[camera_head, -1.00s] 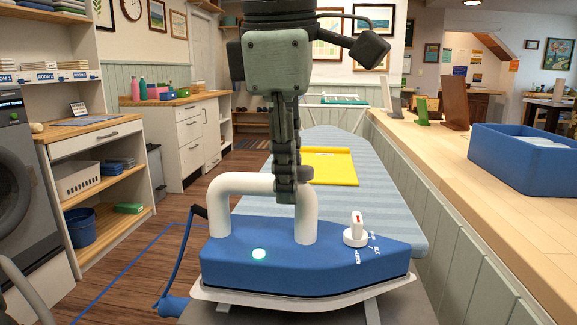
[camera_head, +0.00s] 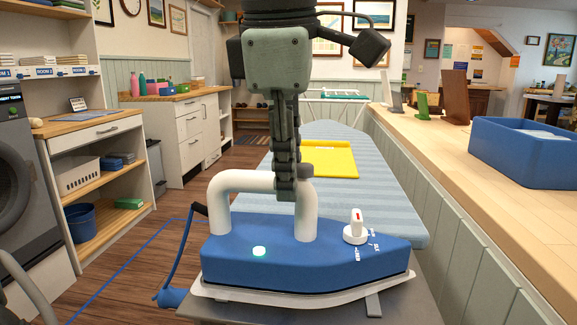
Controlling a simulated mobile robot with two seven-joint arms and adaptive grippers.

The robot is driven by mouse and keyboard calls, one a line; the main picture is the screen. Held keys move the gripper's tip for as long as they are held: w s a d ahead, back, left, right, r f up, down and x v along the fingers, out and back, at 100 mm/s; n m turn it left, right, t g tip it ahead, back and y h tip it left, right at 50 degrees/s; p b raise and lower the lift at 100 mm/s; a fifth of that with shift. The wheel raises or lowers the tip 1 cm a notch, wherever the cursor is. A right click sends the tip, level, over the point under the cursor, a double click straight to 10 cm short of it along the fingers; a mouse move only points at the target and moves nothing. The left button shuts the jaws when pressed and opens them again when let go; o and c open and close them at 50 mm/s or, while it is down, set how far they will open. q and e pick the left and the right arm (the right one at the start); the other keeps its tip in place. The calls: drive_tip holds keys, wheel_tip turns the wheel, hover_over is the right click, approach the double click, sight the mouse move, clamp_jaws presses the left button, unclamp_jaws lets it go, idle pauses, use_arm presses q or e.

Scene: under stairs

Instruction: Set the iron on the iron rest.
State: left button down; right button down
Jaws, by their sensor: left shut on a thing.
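The blue iron (camera_head: 285,255) has a white handle, a white dial, a lit green light and a pale soleplate. It is level in the lower middle of the head view, with its pointed end to the right. My left gripper (camera_head: 288,190) comes down from above and is shut on the handle's top bar. The iron rest (camera_head: 405,308), a grey plate with pale strips, shows under the iron at the bottom edge. The iron hides most of it; I cannot tell whether the soleplate touches it. My right gripper is out of view.
The striped ironing board (camera_head: 390,205) extends behind the iron, with a folded yellow cloth (camera_head: 330,163) on it. A wooden counter (camera_head: 440,150) with a blue bin (camera_head: 515,155) runs along the right.

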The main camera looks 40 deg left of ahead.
use_arm(q)
drive_tip(key=c, duration=1.2)
unclamp_jaws()
drive_tip(key=shift+s+f, duration=0.1)
drive_tip(key=shift+f, duration=0.05)
drive_tip(key=v, duration=1.2)
